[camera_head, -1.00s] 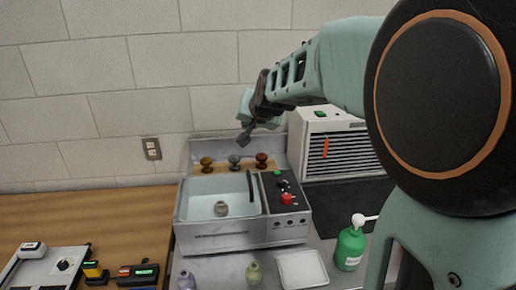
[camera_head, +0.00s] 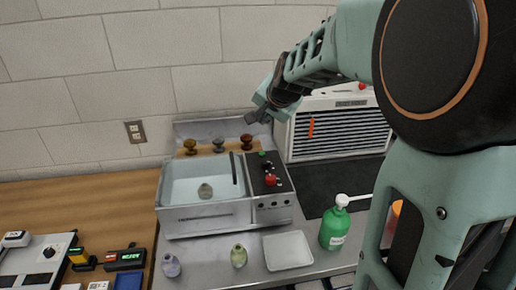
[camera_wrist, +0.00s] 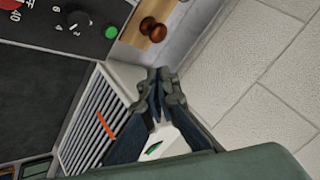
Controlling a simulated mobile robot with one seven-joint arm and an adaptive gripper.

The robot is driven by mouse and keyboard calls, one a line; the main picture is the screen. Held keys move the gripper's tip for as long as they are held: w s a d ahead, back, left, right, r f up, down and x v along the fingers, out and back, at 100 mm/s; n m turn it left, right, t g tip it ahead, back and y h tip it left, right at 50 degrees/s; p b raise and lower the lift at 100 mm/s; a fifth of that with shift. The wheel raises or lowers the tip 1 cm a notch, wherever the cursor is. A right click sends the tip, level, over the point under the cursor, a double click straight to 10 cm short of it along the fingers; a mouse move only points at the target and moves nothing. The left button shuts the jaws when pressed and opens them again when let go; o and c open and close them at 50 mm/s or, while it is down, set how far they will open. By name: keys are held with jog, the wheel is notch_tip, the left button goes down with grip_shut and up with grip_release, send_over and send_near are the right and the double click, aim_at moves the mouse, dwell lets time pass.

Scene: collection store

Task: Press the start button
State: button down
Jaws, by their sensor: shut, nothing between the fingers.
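A green button (camera_head: 262,153) sits at the back of the dark control panel (camera_head: 258,187) on a grey metal water bath (camera_head: 205,215). A red knob (camera_head: 270,180) is nearer the front of that panel. I cannot read a start label. My gripper (camera_head: 253,117) is shut and empty, up behind the panel near the rightmost brown knob. In the wrist view the shut fingertips (camera_wrist: 160,74) point past the green button (camera_wrist: 111,32), which is up and left of them, apart from them.
A white vented unit (camera_head: 333,128) stands behind right of the bath. A green pump bottle (camera_head: 334,228), a white tray (camera_head: 288,250) and two small bottles are in front. Brown knobs (camera_head: 246,141) stand along the bath's back. A wall is behind.

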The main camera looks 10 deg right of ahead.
aim_at(263, 155)
jog(key=shift+f+b, duration=3.45)
jog(key=shift+f, duration=1)
jog(key=shift+f+b, duration=0.35)
jog(key=shift+b, duration=0.1)
jog(key=shift+f+b, duration=0.4)
jog(key=shift+f, duration=0.05)
jog(key=shift+r, duration=0.15)
jog(key=shift+r+p, duration=0.55)
jog(key=shift+r, duration=0.15)
jog(key=shift+r+p, duration=1.9)
jog(key=shift+r, duration=0.65)
